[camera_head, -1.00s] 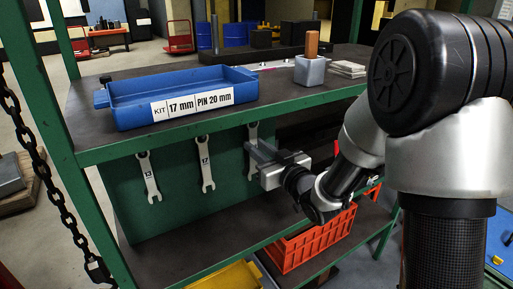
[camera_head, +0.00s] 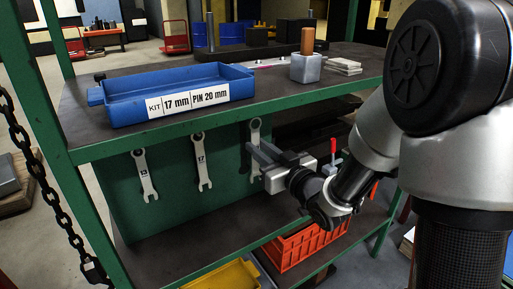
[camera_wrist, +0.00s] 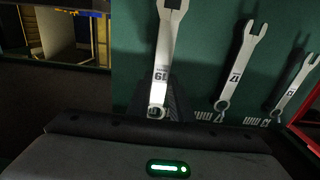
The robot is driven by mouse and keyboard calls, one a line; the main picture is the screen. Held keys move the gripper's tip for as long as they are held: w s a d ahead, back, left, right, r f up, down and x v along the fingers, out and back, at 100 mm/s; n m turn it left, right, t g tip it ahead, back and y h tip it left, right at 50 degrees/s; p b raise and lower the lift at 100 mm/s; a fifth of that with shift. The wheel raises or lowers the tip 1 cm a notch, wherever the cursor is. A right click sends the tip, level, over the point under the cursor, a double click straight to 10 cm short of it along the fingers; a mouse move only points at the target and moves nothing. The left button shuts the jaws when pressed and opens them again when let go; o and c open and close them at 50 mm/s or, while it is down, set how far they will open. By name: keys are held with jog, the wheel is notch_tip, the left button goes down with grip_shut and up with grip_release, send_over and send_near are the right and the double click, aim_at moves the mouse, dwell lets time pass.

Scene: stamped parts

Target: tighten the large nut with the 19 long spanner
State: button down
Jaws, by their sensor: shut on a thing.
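The 19 spanner (camera_head: 256,131) is upright at the right end of the green panel under the bench top. Its marking shows upside down in the wrist view (camera_wrist: 165,45). My gripper (camera_head: 257,156) is shut on its shank, and the fingers hide part of it. I cannot tell whether the spanner is clear of the panel. The 17 spanner (camera_head: 202,162) and the 13 spanner (camera_head: 146,175) hang to its left in the head view; the 17 also shows in the wrist view (camera_wrist: 234,72). I cannot make out the large nut.
A blue tray (camera_head: 118,118) labelled 17 mm and a grey block (camera_head: 306,69) with a brown pin stand on the bench. An orange crate (camera_head: 300,250) and a yellow bin (camera_head: 225,277) are below. A green post and a chain are at left.

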jog(key=shift+s+d, duration=0.2)
jog(key=shift+s, duration=0.1)
jog(key=v, duration=0.6)
dwell(1.1)
